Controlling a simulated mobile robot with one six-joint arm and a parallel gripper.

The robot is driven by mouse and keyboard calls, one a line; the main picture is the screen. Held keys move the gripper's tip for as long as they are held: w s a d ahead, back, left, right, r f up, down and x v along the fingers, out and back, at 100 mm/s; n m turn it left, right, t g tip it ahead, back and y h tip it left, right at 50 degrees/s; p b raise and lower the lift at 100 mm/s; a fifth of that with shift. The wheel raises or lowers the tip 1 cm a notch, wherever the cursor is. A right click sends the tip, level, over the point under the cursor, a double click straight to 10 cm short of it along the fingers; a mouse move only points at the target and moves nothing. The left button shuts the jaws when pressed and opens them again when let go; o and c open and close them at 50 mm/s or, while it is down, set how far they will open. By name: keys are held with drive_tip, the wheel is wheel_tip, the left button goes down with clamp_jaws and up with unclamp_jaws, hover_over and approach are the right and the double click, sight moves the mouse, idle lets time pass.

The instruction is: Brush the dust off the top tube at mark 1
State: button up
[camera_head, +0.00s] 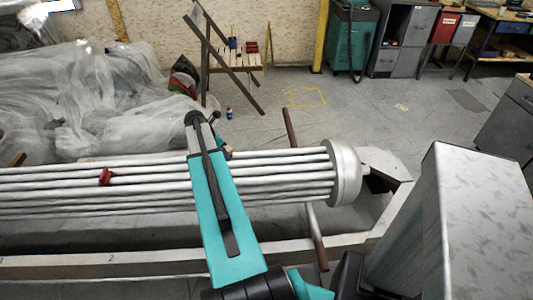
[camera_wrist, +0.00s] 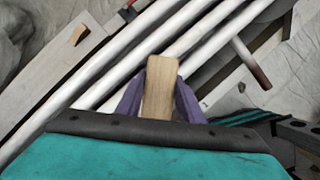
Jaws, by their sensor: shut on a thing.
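A bundle of long pale tubes (camera_head: 270,172) lies across the head view and ends in a round plate (camera_head: 345,172) at the right. Several of the tubes (camera_wrist: 110,75) run diagonally under my gripper (camera_wrist: 160,96) in the wrist view. The purple fingers are shut on a light wooden piece (camera_wrist: 161,85), which looks like the brush's handle. Its bristles are hidden, so I cannot tell whether it touches a tube. A "2" is marked on the front rail (camera_head: 112,258); I cannot make out mark 1 or any dust.
A red piece (camera_head: 105,177) sits on the tubes at the left. A brown rod (camera_head: 290,128) passes under the bundle. Crumpled translucent sheeting (camera_head: 90,105) lies behind it.

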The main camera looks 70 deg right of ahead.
drive_tip(key=s+d+f+b, duration=0.2)
drive_tip(key=s+d+f, duration=0.1)
drive_tip(key=s+d, duration=0.9)
drive_tip(key=s, duration=0.3)
drive_tip(key=shift+s+f+n, duration=0.15)
drive_tip(key=shift+s+n, duration=0.25)
drive_tip(key=shift+a, duration=0.1)
